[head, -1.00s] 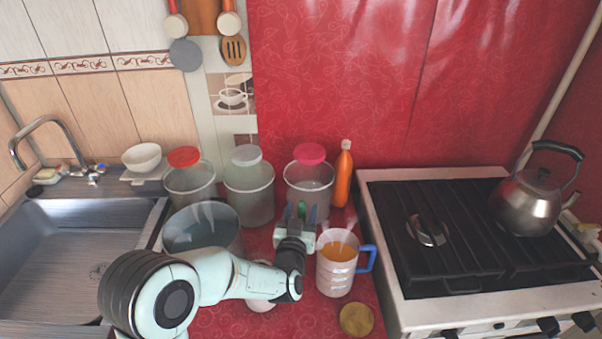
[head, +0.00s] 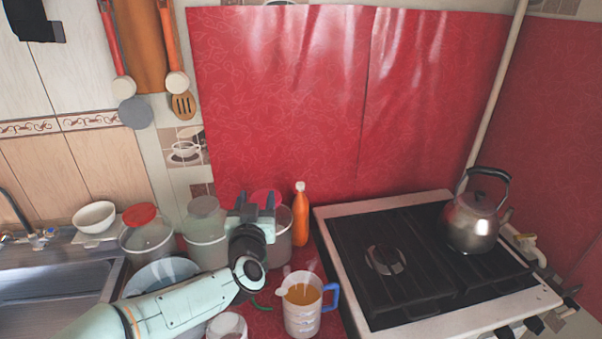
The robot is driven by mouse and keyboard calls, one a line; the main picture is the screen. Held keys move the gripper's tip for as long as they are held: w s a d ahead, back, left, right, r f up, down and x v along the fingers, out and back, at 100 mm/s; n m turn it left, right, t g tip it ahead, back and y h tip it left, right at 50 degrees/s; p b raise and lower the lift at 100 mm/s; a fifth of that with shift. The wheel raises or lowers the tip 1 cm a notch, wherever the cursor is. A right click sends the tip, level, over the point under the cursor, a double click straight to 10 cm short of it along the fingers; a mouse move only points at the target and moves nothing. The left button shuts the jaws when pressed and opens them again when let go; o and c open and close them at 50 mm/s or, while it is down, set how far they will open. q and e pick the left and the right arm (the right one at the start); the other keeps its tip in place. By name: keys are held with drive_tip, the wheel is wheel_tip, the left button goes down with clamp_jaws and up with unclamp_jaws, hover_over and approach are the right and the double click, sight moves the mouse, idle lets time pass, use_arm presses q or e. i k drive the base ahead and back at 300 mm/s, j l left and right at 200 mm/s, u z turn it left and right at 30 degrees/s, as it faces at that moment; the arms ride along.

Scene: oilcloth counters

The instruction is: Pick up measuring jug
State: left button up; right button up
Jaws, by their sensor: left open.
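The measuring jug (head: 301,315) stands upright on the red counter, left of the stove. It is whitish and see-through, with a blue handle on its right side and orange contents. My left gripper (head: 254,200) is up and to the left of the jug, in front of the lidded containers. It points away from me, its fingers are apart, and it does not touch the jug. My right gripper does not show.
Lidded containers (head: 147,238) and an orange bottle (head: 301,222) line the back. A large pot is partly behind my arm, and a white cup (head: 227,326) stands left of the jug. The stove (head: 420,262) with a kettle (head: 471,226) is at right, the sink (head: 62,292) at left.

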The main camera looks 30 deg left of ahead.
sight(302, 315)
drive_tip(key=k+l, duration=0.7)
drive_tip(key=k, duration=0.2)
